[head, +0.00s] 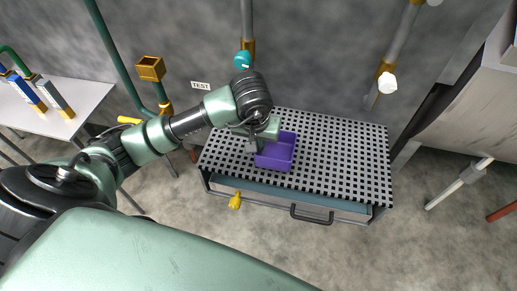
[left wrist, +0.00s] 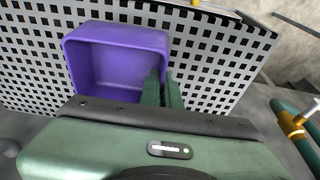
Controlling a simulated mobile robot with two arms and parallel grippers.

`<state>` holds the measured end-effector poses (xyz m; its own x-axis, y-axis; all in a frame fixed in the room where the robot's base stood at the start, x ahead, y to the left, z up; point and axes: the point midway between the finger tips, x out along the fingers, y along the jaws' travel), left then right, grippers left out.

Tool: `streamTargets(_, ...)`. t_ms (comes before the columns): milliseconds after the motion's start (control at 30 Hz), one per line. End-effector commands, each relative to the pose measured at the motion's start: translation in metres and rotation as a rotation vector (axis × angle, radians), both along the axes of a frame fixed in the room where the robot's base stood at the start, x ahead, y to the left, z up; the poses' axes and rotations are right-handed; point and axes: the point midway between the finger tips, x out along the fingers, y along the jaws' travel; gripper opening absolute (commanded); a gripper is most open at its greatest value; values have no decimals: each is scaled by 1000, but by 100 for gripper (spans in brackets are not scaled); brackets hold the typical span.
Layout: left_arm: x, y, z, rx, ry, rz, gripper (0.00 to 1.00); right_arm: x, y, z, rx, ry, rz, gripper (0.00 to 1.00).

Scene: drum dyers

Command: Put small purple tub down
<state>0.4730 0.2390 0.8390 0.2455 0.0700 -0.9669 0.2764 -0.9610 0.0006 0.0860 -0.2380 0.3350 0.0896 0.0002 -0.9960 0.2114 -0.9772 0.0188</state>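The small purple tub (head: 276,154) is upright and open at the top, at the left part of the perforated metal grate (head: 340,155). I cannot tell whether its base touches the grate or hangs just above it. My left gripper (head: 256,144) is at the tub's wall. In the left wrist view the tub (left wrist: 95,65) looks empty, and the fingers (left wrist: 163,88) straddle one side wall, one inside and one outside, closed on it. My right gripper is not in view.
A grey drawer front with a black handle (head: 312,215) and a yellow valve (head: 235,201) are below the grate. A teal-tipped pipe (head: 243,60) and a white-tipped pipe (head: 388,82) hang above. The grate's right half is clear. A white table (head: 85,98) stands left.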

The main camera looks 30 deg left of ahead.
Motion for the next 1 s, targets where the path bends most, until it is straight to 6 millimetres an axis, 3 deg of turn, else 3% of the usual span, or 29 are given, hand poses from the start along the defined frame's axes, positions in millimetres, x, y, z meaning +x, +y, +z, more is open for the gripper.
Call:
streamTargets(233,-1,0,-33,-1,4,1,0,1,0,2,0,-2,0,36)
streamTargets(633,0,0,-40,1,-1,-1,0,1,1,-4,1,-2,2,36)
streamTargets(700,0,0,-38,1,1,-1,23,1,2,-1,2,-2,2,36)
streamTargets(733,0,0,-38,1,1,-1,25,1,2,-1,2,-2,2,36)
streamTargets(1000,0,0,-37,0,1,-1,25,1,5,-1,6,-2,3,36)
